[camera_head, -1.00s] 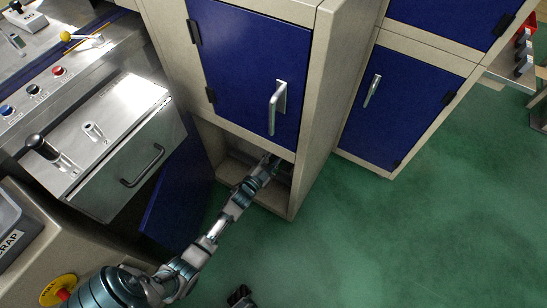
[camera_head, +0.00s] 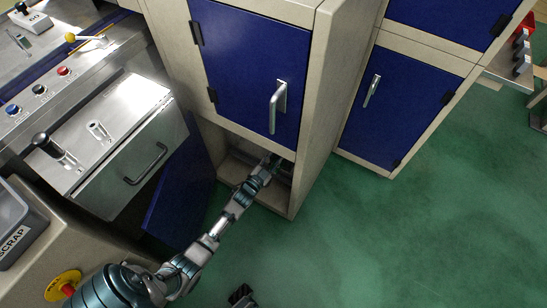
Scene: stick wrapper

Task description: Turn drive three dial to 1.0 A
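My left arm comes in from the lower left and reaches into the open lower compartment (camera_head: 238,172) of the beige cabinet. My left gripper (camera_head: 272,162) is at the compartment's upper right, in shadow and partly hidden by the door above. Its fingers are too dark to read. No drive dial can be made out; anything inside the compartment is hidden by shadow and my arm. A small dark part at the bottom edge looks like my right gripper (camera_head: 242,297); its finger state is unclear.
The compartment's blue door (camera_head: 181,197) hangs open on the left. A closed blue door (camera_head: 247,70) with a handle is above. A metal drawer box (camera_head: 122,143), buttons, a scrap bin (camera_head: 22,225) and a yellow-ringed stop button (camera_head: 63,286) stand left. Green floor is clear at right.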

